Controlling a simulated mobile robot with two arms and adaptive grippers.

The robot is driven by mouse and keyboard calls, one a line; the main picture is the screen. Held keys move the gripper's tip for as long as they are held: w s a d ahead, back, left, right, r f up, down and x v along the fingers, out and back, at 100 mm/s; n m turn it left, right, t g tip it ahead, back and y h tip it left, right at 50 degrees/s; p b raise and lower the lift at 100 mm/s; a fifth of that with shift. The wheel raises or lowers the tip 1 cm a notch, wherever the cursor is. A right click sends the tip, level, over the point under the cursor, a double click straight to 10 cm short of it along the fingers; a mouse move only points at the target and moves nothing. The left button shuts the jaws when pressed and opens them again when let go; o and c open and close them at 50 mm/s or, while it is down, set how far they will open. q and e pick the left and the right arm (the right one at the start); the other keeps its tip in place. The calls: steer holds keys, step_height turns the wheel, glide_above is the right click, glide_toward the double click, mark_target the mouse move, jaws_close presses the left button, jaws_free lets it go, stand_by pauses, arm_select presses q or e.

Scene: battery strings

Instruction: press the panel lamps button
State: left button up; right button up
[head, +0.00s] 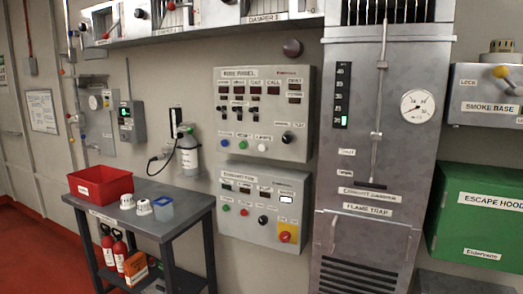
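The fire panel (305,110) is a grey box on the wall at the centre of the head view. Along its lower part are a blue button (224,142), a green button (242,146), a white button (263,147) and a black knob (287,138). Small labels sit above these controls, but they are too small to read surely, so I cannot tell which button is the lamps one. Small dark displays and switches fill its upper part. Neither of my grippers is in view, and nothing covers the panel.
A second grey control box (303,208) with buttons and a yellow-backed red stop button (287,232) hangs just below. A grey table (185,207) holding a red bin (100,184) stands at the left. A tall metal cabinet (395,150) stands close at the right.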

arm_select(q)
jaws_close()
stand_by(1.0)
